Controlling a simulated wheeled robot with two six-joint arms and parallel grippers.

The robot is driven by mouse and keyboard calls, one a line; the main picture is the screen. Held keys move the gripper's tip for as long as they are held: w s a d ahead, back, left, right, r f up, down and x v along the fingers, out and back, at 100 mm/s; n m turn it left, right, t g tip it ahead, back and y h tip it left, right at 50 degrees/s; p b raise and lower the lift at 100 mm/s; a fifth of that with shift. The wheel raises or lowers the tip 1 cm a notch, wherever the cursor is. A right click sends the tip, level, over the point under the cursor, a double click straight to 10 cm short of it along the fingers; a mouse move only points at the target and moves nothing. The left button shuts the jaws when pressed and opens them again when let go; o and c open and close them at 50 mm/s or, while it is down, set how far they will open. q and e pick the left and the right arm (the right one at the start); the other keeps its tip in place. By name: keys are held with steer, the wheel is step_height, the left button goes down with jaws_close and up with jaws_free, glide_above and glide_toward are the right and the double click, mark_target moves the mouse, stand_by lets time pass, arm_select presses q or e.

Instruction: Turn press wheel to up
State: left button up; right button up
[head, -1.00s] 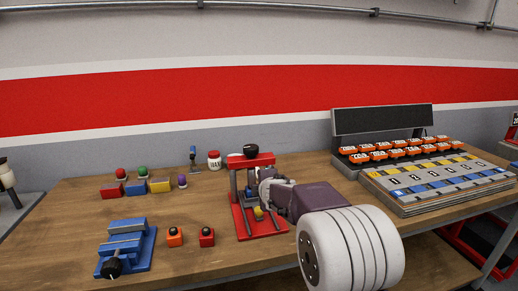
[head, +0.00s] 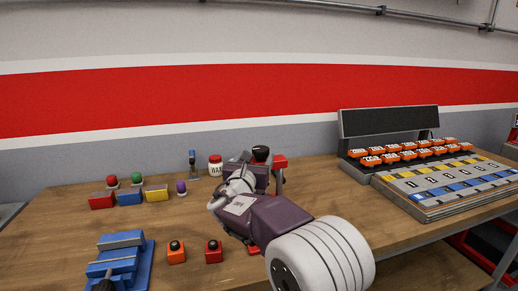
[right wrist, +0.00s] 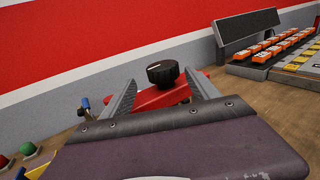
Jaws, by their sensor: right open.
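The press (head: 280,161) has a red frame with a round black wheel (head: 261,153) on top. In the head view my right arm hides most of the press's lower part. In the right wrist view the black wheel (right wrist: 162,72) with a white mark on its top stands on the red top beam (right wrist: 158,98). My right gripper (head: 248,166) is open and raised to about the press's top. In the right wrist view its fingers (right wrist: 160,84) appear on either side of the wheel, apart from it. My left gripper is not in view.
A blue vise (head: 120,262), an orange button box (head: 176,252) and a red one (head: 213,251) stand on the workbench at the front. Small coloured blocks and a white jar (head: 215,168) are behind. A rack of orange items (head: 400,155) and a tray (head: 440,190) stand right.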

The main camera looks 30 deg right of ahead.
mark_target(261, 149)
steer(key=shift+w+d+r, duration=0.15)
steer(key=shift+d, duration=0.35)
steer(key=shift+w+d+r, duration=0.15)
steer(key=shift+d, duration=0.3)
steer(key=x, duration=0.2)
steer(key=p+x, duration=0.1)
steer(key=x, duration=0.2)
steer(key=shift+w+f, duration=0.2)
steer(key=shift+w, duration=0.25)
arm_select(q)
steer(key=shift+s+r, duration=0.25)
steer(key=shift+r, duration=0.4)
arm_select(e)
steer(key=shift+w+d, duration=0.35)
steer(key=shift+d, duration=0.1)
